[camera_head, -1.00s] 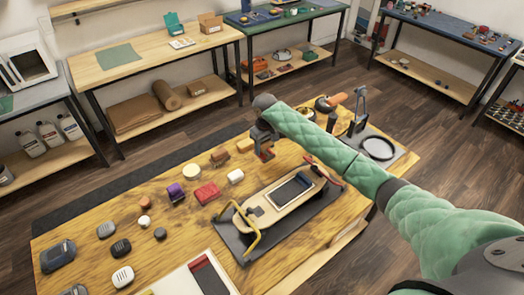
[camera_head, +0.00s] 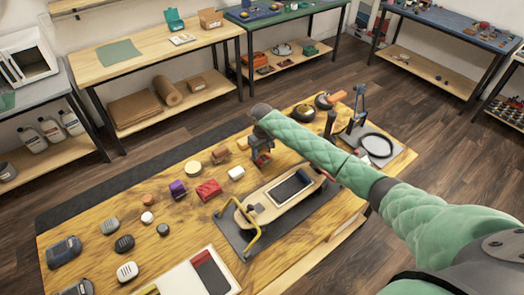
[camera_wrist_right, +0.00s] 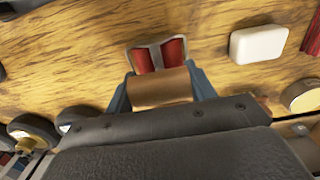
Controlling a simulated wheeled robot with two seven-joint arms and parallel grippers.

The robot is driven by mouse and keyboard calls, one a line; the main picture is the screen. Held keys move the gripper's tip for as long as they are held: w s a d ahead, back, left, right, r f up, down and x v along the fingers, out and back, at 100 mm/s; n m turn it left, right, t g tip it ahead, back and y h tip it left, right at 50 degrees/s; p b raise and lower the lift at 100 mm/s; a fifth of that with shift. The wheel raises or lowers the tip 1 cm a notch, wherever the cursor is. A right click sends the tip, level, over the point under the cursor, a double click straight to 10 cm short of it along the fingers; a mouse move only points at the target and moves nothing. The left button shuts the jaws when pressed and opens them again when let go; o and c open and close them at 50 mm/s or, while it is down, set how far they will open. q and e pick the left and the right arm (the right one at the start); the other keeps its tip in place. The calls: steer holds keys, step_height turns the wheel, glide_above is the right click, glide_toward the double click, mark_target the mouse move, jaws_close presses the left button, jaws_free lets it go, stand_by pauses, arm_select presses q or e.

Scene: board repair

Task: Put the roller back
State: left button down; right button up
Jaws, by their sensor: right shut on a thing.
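My right gripper (camera_head: 262,159) hangs over the wooden table, just behind the board (camera_head: 254,214). In the right wrist view the gripper (camera_wrist_right: 160,90) is shut on a brown, rounded piece, which looks like the roller (camera_wrist_right: 160,88), between blue-grey sides. Red parts in a grey frame (camera_wrist_right: 157,54) show just beyond it; I cannot tell what they belong to. The pale board lies on a dark mat (camera_head: 235,235), with a dark rectangle on it and a yellow bar at its near left end. My left gripper is not in view.
A white block (camera_head: 236,173), a red block (camera_head: 209,189) and a purple piece (camera_head: 178,190) lie left of the gripper. A white tray (camera_head: 180,278) is at the front. A grey base with a black ring (camera_head: 377,145) is on the right.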

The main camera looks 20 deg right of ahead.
steer(key=shift+s+f, duration=0.15)
steer(key=shift+f, duration=0.15)
steer(key=shift+f, duration=0.1)
steer(key=shift+c, duration=0.4)
steer(key=shift+f, duration=0.2)
steer(key=shift+c, duration=1.3)
steer(key=o, duration=1.2)
steer(key=shift+f, duration=0.1)
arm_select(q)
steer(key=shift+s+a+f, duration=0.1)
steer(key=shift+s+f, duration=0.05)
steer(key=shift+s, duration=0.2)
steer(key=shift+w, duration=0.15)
